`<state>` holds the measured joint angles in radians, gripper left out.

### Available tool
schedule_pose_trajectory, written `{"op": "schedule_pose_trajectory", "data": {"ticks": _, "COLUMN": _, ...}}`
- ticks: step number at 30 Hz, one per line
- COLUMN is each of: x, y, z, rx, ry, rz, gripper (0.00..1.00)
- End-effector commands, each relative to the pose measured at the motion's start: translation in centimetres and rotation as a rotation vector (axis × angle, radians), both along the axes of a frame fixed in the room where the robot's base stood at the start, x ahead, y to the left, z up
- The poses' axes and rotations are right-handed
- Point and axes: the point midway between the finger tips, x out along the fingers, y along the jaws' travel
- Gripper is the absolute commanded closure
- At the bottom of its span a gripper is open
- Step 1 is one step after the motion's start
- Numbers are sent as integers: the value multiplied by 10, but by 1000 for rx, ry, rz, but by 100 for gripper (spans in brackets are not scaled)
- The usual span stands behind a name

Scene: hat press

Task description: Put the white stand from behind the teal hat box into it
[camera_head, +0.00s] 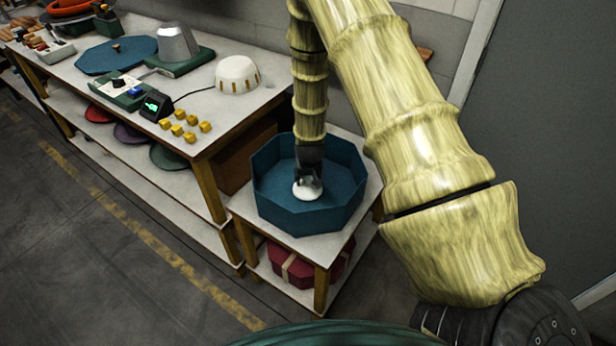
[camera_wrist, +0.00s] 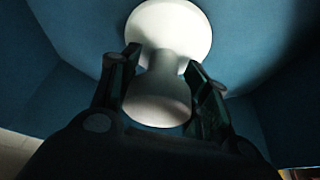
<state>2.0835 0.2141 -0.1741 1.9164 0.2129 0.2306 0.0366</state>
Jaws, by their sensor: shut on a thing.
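The teal hat box (camera_head: 330,212) is an open octagonal box on a small side table. The white stand (camera_head: 307,190) is inside the walls of the box, near its middle. In the wrist view the white stand (camera_wrist: 170,35) shows a round disc and a thicker neck, with teal walls around it. My gripper (camera_head: 308,178) reaches down into the box and is shut on the stand, with one dark finger on each side of the neck in the wrist view (camera_wrist: 165,85). I cannot tell whether the stand touches the box floor.
The side table (camera_head: 240,205) has a lower shelf with a dark red box (camera_head: 290,262). To the left, a long bench holds a white ribbed dome (camera_head: 238,74), several yellow blocks (camera_head: 186,128), a grey hat form (camera_head: 177,42) and a teal disc (camera_head: 115,55). A wall stands behind.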

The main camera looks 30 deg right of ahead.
Motion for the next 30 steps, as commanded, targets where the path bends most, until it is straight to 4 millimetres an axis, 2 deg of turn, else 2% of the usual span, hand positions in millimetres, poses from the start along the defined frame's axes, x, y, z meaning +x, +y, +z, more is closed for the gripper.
{"op": "schedule_pose_trajectory", "data": {"ticks": 20, "x": 0, "y": 0, "z": -7, "rx": 0, "ry": 0, "rz": 0, "gripper": 78}}
{"op": "schedule_pose_trajectory", "data": {"ticks": 21, "x": 0, "y": 0, "z": -7, "rx": 0, "ry": 0, "rz": 0, "gripper": 50}}
{"op": "schedule_pose_trajectory", "data": {"ticks": 24, "x": 0, "y": 0, "z": -7, "rx": 0, "ry": 0, "rz": 0, "gripper": 32}}
{"op": "schedule_pose_trajectory", "data": {"ticks": 25, "x": 0, "y": 0, "z": -7, "rx": 0, "ry": 0, "rz": 0, "gripper": 29}}
{"op": "schedule_pose_trajectory", "data": {"ticks": 30, "x": 0, "y": 0, "z": -7, "rx": 0, "ry": 0, "rz": 0, "gripper": 29}}
